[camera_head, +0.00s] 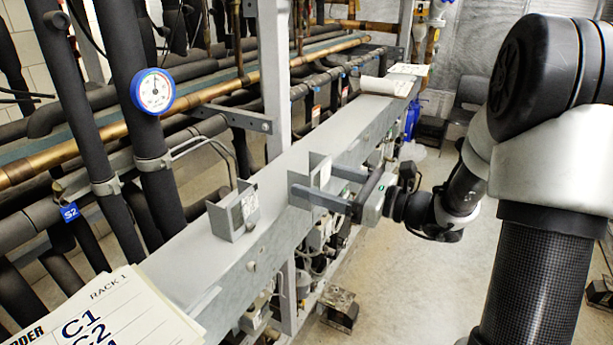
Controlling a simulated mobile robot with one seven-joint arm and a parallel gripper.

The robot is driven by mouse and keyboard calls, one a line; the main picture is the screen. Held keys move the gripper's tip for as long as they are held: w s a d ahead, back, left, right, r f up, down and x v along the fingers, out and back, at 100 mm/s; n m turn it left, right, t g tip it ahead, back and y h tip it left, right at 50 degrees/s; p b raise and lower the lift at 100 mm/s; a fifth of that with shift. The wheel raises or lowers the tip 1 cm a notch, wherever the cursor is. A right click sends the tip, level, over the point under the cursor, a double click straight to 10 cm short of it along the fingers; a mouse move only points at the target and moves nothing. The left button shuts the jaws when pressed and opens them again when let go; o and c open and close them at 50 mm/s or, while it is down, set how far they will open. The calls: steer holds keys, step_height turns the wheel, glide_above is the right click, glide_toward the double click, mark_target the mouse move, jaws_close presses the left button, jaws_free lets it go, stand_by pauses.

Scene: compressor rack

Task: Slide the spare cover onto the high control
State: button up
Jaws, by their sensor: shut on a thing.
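My gripper (322,184) reaches in from the right over the grey beam. Its two dark fingers are closed on a grey folded-sheet piece (318,163), which looks like the spare cover. This piece stands upright at the beam's top, partly hidden by the fingers; a small pale label shows between them. I cannot tell whether it touches the beam. A similar grey angled piece (224,222) stands on the beam to the left, with a pale labelled face (249,204) on its right side. I cannot tell for certain which piece is the high control.
The grey beam (283,160) runs from lower left to upper right. A blue-rimmed gauge (153,91) and dark insulated pipes stand behind it. Bare floor shows at right.

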steer(key=shift+v, duration=0.85)
